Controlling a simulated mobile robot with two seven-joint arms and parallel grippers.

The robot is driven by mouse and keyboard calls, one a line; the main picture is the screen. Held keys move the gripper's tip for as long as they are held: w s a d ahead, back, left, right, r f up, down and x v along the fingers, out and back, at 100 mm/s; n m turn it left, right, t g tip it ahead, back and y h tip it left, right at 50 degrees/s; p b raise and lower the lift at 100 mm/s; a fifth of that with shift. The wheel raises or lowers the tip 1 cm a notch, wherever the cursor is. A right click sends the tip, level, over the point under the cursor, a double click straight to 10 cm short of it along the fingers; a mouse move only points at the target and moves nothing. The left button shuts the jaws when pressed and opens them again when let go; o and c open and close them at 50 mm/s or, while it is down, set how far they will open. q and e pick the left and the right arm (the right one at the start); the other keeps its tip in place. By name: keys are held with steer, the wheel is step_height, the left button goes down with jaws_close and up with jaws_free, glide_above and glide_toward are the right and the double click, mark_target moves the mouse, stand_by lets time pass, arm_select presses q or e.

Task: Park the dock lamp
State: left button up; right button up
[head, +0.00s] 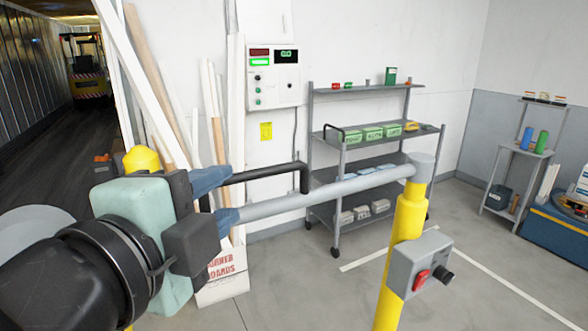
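A grey tube arm (320,197) runs left from the grey cap of a yellow post (408,225). A black bent bar (268,171) joins the tube and runs left above it. A grey box (420,263) with a red switch and a black knob is on the post. My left gripper (224,200) is at the left ends of bar and tube, its blue fingers spread. The upper finger overlaps the bar's end, the lower one the tube's end; contact cannot be told. I see no lamp head I can identify; my arm hides part of the left. My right gripper is out of view.
A shelf rack (375,135) with green boxes stands behind the tube. Boards lean on the wall by a white box (222,278). A control panel (273,75) hangs above. A forklift (86,70) is far left.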

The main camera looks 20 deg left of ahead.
mark_target(249, 178)
arm_select(q)
steer(key=w, duration=0.6)
steer(key=w+f+p, duration=0.1)
steer(key=w, duration=0.2)
steer(key=shift+a+f, duration=0.1)
steer(key=shift+a, duration=0.2)
steer(key=shift+s, duration=0.1)
jaws_close()
